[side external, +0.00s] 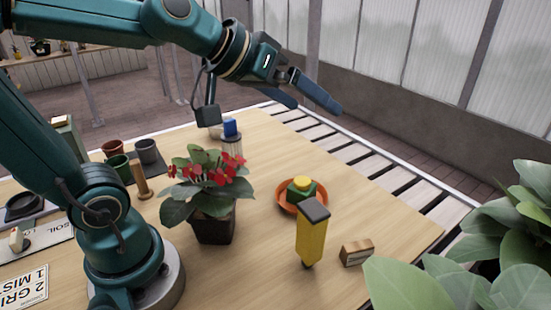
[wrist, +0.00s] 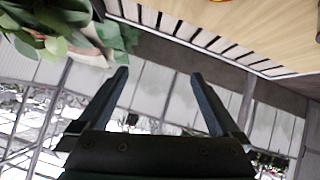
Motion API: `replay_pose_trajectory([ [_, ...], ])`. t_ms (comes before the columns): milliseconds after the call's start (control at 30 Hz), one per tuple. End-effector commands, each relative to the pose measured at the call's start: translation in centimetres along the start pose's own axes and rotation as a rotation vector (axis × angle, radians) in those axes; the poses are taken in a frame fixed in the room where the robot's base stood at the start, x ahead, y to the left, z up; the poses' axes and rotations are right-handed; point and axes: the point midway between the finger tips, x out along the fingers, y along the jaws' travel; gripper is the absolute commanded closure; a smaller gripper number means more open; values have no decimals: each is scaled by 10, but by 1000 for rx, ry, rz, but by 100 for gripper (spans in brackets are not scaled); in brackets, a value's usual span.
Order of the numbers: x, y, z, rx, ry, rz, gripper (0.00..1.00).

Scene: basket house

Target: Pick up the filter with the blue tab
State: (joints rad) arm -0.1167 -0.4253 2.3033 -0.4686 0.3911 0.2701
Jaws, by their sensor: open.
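The thing with the blue tab (side external: 231,128) stands on the wooden table behind the flowering plant. Its pale, ribbed lower body is partly hidden by the red flowers. My gripper (side external: 317,107) is open and empty, high above the table's far edge and to the right of the blue tab. In the wrist view my two fingers (wrist: 160,74) are spread apart with nothing between them. The blue tab is not seen in the wrist view.
A potted red-flowered plant (side external: 214,230) stands mid-table. An orange dish (side external: 288,205) holds a green piece with a yellow top. Beside it are a yellow upright tool (side external: 311,243) and a small wooden block (side external: 357,252). Small pots (side external: 147,151) stand left. The table's right side is mostly clear.

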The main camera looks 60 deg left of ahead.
Motion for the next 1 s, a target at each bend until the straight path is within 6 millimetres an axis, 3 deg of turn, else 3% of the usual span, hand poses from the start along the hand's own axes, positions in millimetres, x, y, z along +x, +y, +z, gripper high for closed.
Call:
replay_pose_trajectory([
  [100, 24, -39, -32, -108, 134, -109, 0],
  [233, 36, -100, -54, -207, 261, -301, 0],
  [400, 32, -169, -56, -278, 345, -552, 0],
  [600, 14, -229, -42, -315, 372, -815, 0],
  [767, -4, -266, -23, -322, 360, -1005, 0],
  [1000, 26, -274, 12, -319, 360, -991, 0],
])
